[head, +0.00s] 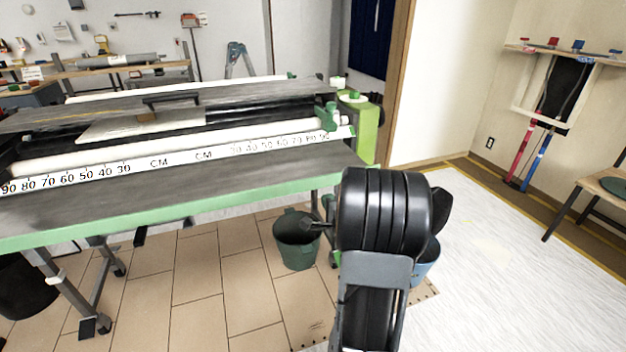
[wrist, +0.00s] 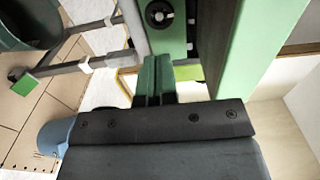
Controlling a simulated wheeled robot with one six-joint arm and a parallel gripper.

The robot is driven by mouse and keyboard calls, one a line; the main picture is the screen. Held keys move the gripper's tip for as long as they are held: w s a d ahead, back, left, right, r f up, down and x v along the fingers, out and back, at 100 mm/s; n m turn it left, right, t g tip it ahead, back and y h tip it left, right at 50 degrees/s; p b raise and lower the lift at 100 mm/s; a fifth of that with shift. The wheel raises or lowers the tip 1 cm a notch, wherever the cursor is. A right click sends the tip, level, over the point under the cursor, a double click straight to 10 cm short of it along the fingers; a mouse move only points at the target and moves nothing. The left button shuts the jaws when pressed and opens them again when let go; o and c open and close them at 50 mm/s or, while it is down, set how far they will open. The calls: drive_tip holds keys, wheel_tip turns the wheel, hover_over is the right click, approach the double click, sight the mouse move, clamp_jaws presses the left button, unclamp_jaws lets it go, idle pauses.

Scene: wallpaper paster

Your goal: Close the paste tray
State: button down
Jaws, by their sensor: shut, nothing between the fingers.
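The wallpaper paster with green edges stands at left in the head view. Its long grey top cover (head: 60,118) has a black handle (head: 170,98). A white roller (head: 200,143) runs along the front above a centimetre scale (head: 150,163). I cannot tell which part is the paste tray or whether it is open. My black arm is in front of the machine's right end. My gripper (wrist: 155,80) is shut and empty in the wrist view, close to the green frame (wrist: 262,50) and a round black knob (wrist: 159,15). Contact is unclear.
A dark green bucket (head: 296,240) stands on the tiles under the machine's right end. A blue bucket (head: 426,262) is partly behind my arm. White floor at right is mostly clear. A wooden chair (head: 600,186) stands at far right.

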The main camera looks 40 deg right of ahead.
drive_tip(key=b+x, duration=0.3)
drive_tip(key=x, duration=1)
drive_tip(key=shift+w, duration=0.2)
drive_tip(key=shift+d, duration=0.1)
drive_tip(key=x, duration=0.2)
drive_tip(key=shift+w+d+p, duration=0.2)
drive_tip(key=shift+w+p, duration=0.15)
drive_tip(key=shift+w+a+r, duration=0.15)
drive_tip(key=shift+r, duration=0.05)
